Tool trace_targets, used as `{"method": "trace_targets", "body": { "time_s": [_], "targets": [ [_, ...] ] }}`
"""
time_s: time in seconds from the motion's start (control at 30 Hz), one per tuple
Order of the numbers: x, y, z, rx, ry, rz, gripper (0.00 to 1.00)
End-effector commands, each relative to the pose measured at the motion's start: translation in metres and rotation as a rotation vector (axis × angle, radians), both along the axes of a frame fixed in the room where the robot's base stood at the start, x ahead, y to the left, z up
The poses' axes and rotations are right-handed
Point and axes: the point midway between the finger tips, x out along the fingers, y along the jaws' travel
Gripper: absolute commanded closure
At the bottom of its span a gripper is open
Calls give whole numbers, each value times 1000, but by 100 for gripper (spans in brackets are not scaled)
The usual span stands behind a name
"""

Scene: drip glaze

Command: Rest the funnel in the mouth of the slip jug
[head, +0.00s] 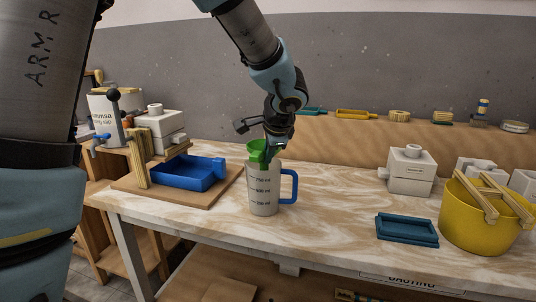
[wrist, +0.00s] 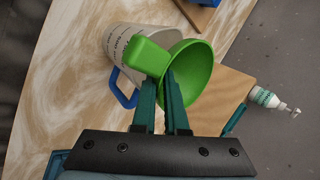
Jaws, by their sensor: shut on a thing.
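The green funnel (head: 257,148) is at the mouth of the slip jug (head: 264,193), a pale measuring jug with a blue handle standing upright on the table. My gripper (head: 270,153) is shut on the funnel. In the wrist view the teal fingers (wrist: 164,84) close on the funnel's side, with the wide cone (wrist: 201,76) to the right and a green block-like part to the left. The jug (wrist: 113,43) lies behind the funnel there, its mouth partly covered. I cannot tell whether the spout is inside the mouth or just above it.
A blue tray (head: 187,174) on a wooden board stands left of the jug. A teal tray (head: 407,228), a yellow bucket (head: 478,222) and white mould blocks (head: 411,170) stand to the right. The marbled table between jug and teal tray is clear.

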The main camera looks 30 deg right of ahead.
Motion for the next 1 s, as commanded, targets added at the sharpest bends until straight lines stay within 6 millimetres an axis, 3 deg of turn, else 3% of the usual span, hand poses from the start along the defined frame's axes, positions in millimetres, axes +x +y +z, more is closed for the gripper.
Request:
{"method": "trace_targets", "body": {
  "time_s": [1.0],
  "targets": [
    [0,0,-21,0,0,0,100]
  ]
}}
